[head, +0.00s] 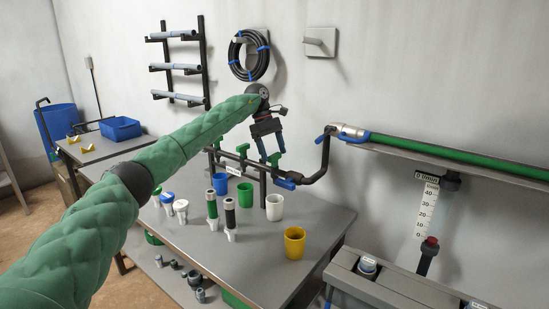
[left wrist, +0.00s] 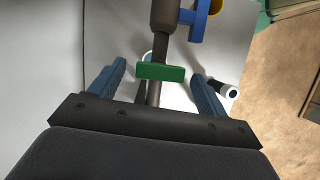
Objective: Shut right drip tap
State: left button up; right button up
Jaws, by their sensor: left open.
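The irrigation manifold (head: 233,159) is a dark pipe on posts above the table, with several green tap handles. The rightmost green tap handle (head: 275,159) is just below my left gripper (head: 271,150). In the left wrist view, a green handle (left wrist: 160,72) lies crosswise over the dark pipe (left wrist: 163,48), between the open fingers of my left gripper (left wrist: 158,71), with a gap on both sides. A blue valve handle (head: 285,184) is at the manifold's right end; a blue handle (left wrist: 200,15) also shows in the left wrist view. My right gripper is out of view.
Blue (head: 220,184), green (head: 245,195), white (head: 274,207) and yellow cups (head: 294,243) stand on the grey table (head: 190,255) below the manifold. Dark and green cylinders stand there too. A coiled black hose (head: 249,55) hangs on the wall behind. A green pipe (head: 450,158) runs right.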

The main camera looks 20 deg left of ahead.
pick_arm(q)
jog(key=v, duration=0.5)
jog(key=shift+r+b, duration=0.15)
jog(key=shift+b, duration=0.2)
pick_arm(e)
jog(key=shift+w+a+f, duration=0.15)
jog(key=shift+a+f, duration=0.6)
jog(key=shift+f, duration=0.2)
